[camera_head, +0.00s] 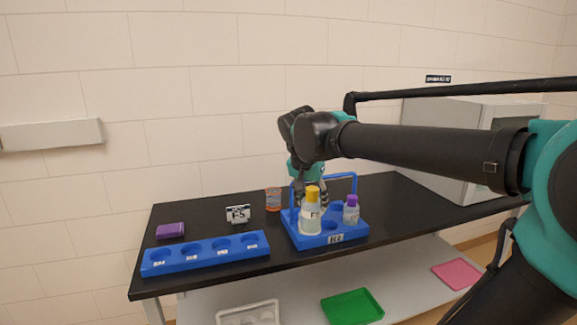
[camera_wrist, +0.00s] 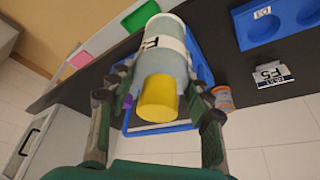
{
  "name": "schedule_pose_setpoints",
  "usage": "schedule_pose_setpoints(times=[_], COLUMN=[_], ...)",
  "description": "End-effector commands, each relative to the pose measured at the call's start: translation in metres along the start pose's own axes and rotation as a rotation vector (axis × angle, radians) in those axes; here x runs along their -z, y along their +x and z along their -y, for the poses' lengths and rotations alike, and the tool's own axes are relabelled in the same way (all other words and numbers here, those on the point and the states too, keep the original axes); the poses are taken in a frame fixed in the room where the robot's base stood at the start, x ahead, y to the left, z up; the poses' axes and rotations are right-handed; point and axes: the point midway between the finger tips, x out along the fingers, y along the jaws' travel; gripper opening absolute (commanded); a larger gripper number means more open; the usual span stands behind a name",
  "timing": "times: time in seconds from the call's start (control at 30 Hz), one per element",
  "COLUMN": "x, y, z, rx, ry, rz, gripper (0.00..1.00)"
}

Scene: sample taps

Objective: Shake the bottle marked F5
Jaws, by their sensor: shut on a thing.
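A pale bottle with a yellow cap (camera_head: 311,216) is at the front left of the blue carrier (camera_head: 348,237). It also shows large in the wrist view (camera_wrist: 165,65), with a white label whose marking I cannot fully read. My gripper (camera_head: 312,197) is shut on this bottle, a finger on each side. The bottle looks upright in the head view; whether its base touches the carrier I cannot tell. A small sign reading F5 (camera_head: 238,213) stands on the black table, and shows in the wrist view (camera_wrist: 268,74).
A purple-capped bottle (camera_head: 351,213) stands at the right in the carrier, near the held one. The carrier's handle arches behind. A blue rack (camera_head: 205,257) with empty round wells lies left.

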Motion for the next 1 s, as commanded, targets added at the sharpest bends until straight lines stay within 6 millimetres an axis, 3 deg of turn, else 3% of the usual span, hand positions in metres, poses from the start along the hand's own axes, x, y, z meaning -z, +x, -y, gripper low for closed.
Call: schedule_pose_setpoints(times=[0.03, 0.1, 0.2, 0.3, 0.37, 0.5, 0.57, 0.7, 0.8, 1.0], x=[0.006, 0.005, -0.012, -0.021, -0.017, 0.005, 0.007, -0.015, -0.021, 0.006], y=[-0.015, -0.013, 0.03, 0.051, 0.042, -0.013, -0.016, 0.038, 0.051, -0.016], z=[0.0, 0.0, 0.0, 0.0, 0.0, 0.0, 0.0, 0.0, 0.0, 0.0], rx=[0.0, 0.0, 0.0, 0.0, 0.0, 0.0, 0.0, 0.0, 0.0, 0.0], ry=[0.0, 0.0, 0.0, 0.0, 0.0, 0.0, 0.0, 0.0, 0.0, 0.0], rz=[0.0, 0.001, 0.0, 0.0, 0.0, 0.0, 0.001, 0.0, 0.0, 0.0], gripper=[0.0, 0.0, 0.0, 0.0, 0.0, 0.0, 0.0, 0.0, 0.0, 0.0])
